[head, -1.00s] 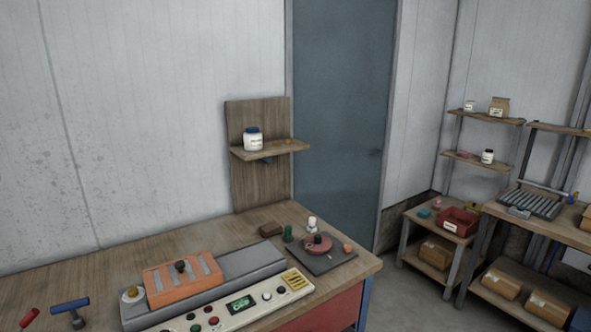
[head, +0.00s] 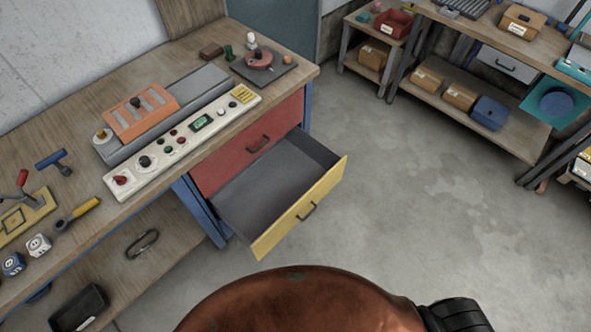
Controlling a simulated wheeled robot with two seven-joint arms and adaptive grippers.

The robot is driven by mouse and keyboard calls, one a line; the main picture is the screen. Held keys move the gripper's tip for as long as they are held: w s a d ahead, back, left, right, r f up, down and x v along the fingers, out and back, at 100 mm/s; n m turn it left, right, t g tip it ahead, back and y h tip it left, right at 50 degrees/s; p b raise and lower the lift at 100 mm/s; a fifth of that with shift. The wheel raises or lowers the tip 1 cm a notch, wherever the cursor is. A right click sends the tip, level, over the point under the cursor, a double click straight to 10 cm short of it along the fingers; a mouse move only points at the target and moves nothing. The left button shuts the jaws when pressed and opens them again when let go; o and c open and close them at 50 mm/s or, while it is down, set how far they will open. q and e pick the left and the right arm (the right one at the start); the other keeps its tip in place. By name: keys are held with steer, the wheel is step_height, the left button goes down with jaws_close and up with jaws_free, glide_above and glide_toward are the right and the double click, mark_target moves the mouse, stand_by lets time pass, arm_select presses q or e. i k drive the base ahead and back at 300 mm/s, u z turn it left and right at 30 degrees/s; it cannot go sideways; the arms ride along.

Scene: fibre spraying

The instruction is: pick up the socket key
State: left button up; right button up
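A tool with a blue T-shaped handle and a dark shaft (head: 54,160), which looks like the socket key, lies on the wooden workbench (head: 75,125) at the left of the head view. It is left of the long cream control panel (head: 185,142). A second tool with a yellow handle and dark head (head: 77,214) lies nearer, close to the bench's front edge. Neither of my grippers is in view, and nothing touches either tool.
A yellow-fronted drawer (head: 305,208) stands open and empty below the bench, jutting into the floor space. A yellow plate with a red-handled part (head: 30,215) and two small dial blocks (head: 38,245) sit near the blue tool. Open floor (head: 420,190) lies to the right.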

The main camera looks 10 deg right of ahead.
mark_target(65, 171)
steer(key=u, duration=1.4)
steer(key=k, duration=0.3)
steer(key=u, duration=0.5)
steer(key=i, duration=0.15)
steer(key=z, duration=0.15)
